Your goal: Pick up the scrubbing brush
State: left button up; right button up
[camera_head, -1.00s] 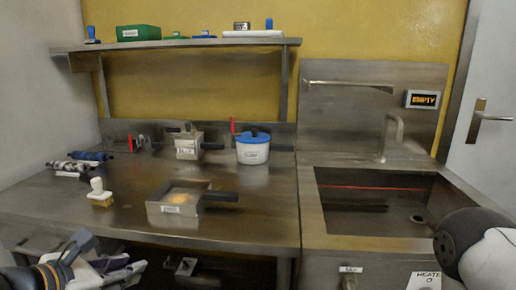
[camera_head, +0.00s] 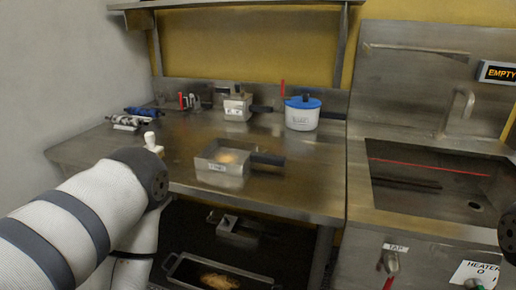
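The scrubbing brush (camera_head: 151,142) stands on the steel worktable near its front left part. Its white knob handle points up, and its lower part is mostly hidden behind my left arm. My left arm comes in from the left, with its dark joint just in front of the brush in the picture. The arm then bends down below the table edge, and its gripper is not in view. Only a dark piece of my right arm shows at the right edge; its gripper is not in view either.
The steel worktable (camera_head: 290,190) holds an open box pan (camera_head: 222,167) with a black handle, a blue-lidded white pot (camera_head: 302,115), a lidded metal box (camera_head: 237,107) and rollers (camera_head: 130,121) at the left. A sink (camera_head: 430,185) lies right. A tray (camera_head: 220,272) sits below.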

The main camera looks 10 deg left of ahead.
aim_at(149, 137)
jog(key=u, duration=1.2)
jog(key=i+j+z, duration=0.25)
jog(key=j+z, duration=0.25)
jog(key=j, duration=0.2)
jog(key=j+z, duration=0.25)
jog(key=i+j, duration=0.05)
jog(key=j, duration=0.05)
